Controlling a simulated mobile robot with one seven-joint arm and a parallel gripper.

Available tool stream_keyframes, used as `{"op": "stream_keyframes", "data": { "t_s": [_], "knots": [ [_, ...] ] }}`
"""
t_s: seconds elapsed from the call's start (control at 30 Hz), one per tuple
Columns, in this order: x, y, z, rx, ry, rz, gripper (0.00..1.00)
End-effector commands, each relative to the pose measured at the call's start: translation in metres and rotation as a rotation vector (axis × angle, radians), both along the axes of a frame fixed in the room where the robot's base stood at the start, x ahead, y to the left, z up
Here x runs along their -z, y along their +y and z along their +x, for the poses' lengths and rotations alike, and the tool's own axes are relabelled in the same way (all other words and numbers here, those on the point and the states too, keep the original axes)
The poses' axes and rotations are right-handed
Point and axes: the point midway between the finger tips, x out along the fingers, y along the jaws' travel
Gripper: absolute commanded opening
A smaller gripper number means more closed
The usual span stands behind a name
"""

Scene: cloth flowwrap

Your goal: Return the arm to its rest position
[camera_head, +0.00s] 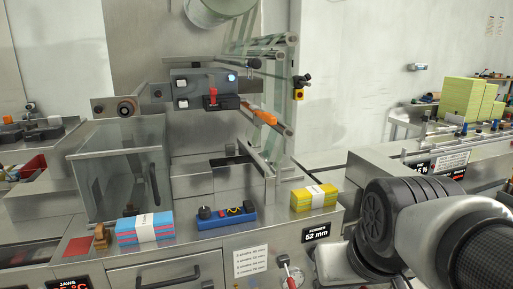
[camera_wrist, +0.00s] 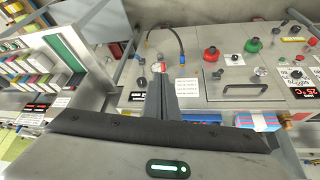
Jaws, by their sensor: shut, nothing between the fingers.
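My gripper (camera_wrist: 162,78) shows in the wrist view, its two dark fingers together with nothing between them. The fingers point toward the front panel of the steel wrapping machine (camera_wrist: 215,95), near a small red-handled part. In the head view my arm fills the lower right corner, at the right end of the machine (camera_head: 215,255). The gripper itself cannot be made out there.
A clear guard (camera_head: 120,170) stands at left. A conveyor (camera_head: 440,150) with green-yellow stacks (camera_head: 468,98) is at right.

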Motion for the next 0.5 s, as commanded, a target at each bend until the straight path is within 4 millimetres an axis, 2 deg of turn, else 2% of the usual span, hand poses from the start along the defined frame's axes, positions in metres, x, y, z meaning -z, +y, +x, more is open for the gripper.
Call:
{"op": "stream_keyframes", "data": {
  "t_s": [0.13,0.2,0.5],
  "knots": [
    [-0.016,0.004,-0.027,0.024,-0.026,0.038,0.0],
    [-0.04,0.003,-0.026,0.026,-0.019,0.038,0.0],
    [-0.105,0.003,-0.025,0.025,-0.018,0.035,0.0]
  ]
}}
